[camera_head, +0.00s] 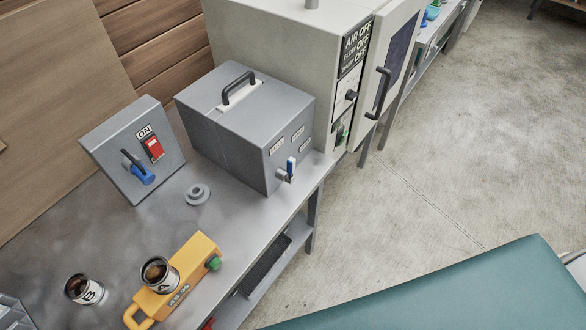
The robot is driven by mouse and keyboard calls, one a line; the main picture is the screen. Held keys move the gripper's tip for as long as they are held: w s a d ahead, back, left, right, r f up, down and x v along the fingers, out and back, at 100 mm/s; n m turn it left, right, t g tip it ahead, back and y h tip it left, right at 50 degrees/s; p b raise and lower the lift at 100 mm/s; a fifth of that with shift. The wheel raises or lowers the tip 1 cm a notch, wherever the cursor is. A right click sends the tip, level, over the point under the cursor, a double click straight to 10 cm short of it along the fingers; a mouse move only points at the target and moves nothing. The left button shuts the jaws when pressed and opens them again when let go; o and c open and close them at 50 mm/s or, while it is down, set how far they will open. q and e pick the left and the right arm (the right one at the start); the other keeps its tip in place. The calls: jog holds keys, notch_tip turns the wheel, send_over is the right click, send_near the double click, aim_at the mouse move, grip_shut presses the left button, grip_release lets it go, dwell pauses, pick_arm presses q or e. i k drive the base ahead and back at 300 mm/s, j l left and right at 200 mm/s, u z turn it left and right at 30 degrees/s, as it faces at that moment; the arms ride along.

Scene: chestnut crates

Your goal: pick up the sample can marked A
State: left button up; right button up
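The can marked A (160,277) is a small open-topped can with a pale label and dark brown contents. It stands upright on a yellow device (200,252) with a handle, a green knob and a small numeric display. A similar can marked B (85,289) stands on the grey bench to its left, apart from the yellow device. Neither of my grippers is in view.
The grey metal bench (115,235) carries a switch box (122,165) with a blue lever, a small round grey fitting (197,194) and a lidded grey box (235,130). A tall cabinet (285,40) stands behind. A teal surface (460,300) fills the lower right.

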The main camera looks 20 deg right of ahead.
aim_at(156, 272)
jog(key=u, duration=1)
